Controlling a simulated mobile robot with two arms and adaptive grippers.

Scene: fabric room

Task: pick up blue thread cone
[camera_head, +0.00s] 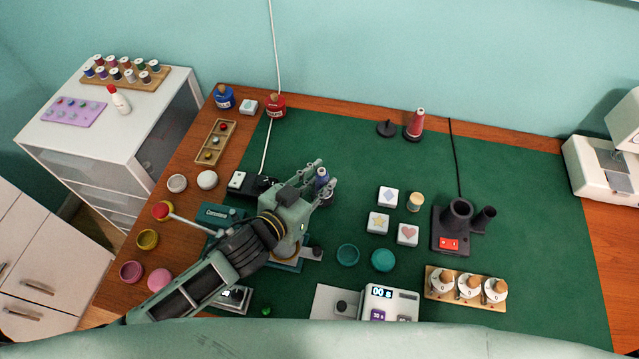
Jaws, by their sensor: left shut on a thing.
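A blue thread cone (322,178) stands upright on the green mat, left of the middle of the table. My left gripper (318,183) reaches in from the lower left and is shut on the blue thread cone, with its fingers around it. My right gripper is not in view.
A red thread cone (416,124) stands at the back beside an empty dark holder (386,129). White blocks (388,197) sit right of my gripper.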

